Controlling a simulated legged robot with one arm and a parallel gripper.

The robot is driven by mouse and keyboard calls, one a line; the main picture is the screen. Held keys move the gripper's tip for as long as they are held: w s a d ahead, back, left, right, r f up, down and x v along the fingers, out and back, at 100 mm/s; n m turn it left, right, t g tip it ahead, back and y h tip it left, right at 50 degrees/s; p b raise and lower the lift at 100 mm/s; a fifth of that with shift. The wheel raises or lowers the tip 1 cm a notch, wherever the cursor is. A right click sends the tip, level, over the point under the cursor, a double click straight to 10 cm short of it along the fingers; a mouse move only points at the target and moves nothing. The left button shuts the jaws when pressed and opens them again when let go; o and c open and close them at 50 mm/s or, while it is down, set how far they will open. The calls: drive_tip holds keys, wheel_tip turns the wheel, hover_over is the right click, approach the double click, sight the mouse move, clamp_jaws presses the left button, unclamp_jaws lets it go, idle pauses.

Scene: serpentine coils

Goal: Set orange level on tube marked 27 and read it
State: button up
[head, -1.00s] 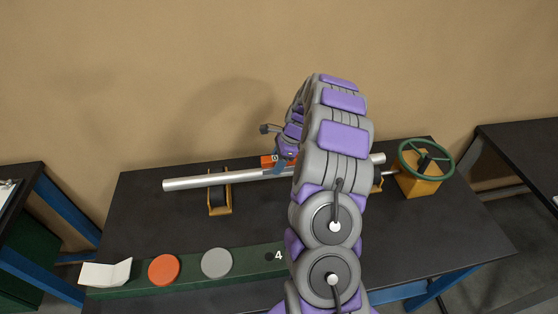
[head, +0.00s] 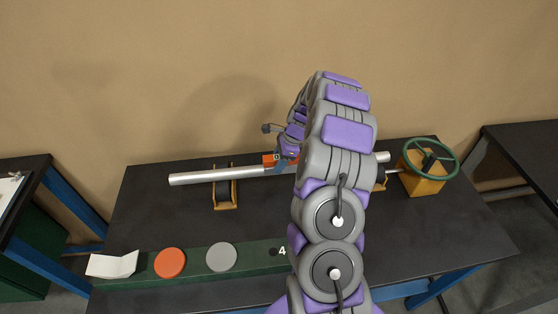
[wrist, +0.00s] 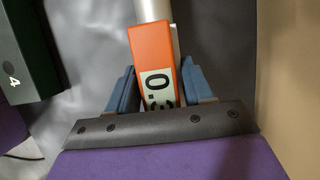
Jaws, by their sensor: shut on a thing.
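The orange level (head: 269,161) is at the silver tube (head: 205,177), near its middle in the head view. My gripper (wrist: 158,92) is shut on the level, with a blue finger on each side of it. In the wrist view the level (wrist: 151,48) lines up with the tube (wrist: 150,9), which runs out beyond its far end. I cannot tell whether it rests fully on the tube. Its pale display (wrist: 158,90) shows sideways black characters, a 0 and a dot, with the rest cut off by my gripper. No mark 27 is readable. My arm hides part of the tube.
The tube lies over a yellow stand (head: 225,205). A yellow box with a green handwheel (head: 431,159) is at the right. A green strip (head: 200,273) in front carries an orange disc (head: 170,263), a grey disc (head: 221,257) and a folded white card (head: 112,265).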

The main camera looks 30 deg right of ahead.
sight(277, 157)
drive_tip(key=shift+s+d+f+p, duration=0.1)
drive_tip(key=shift+d+f+p, duration=0.05)
drive_tip(key=shift+d+p, duration=0.35)
idle(1.0)
idle(0.6)
drive_tip(key=o, duration=1.2)
drive_tip(key=shift+o, duration=0.2)
drive_tip(key=shift+r+p, duration=2.5)
drive_tip(key=shift+r, duration=0.55)
drive_tip(key=shift+f, duration=0.1)
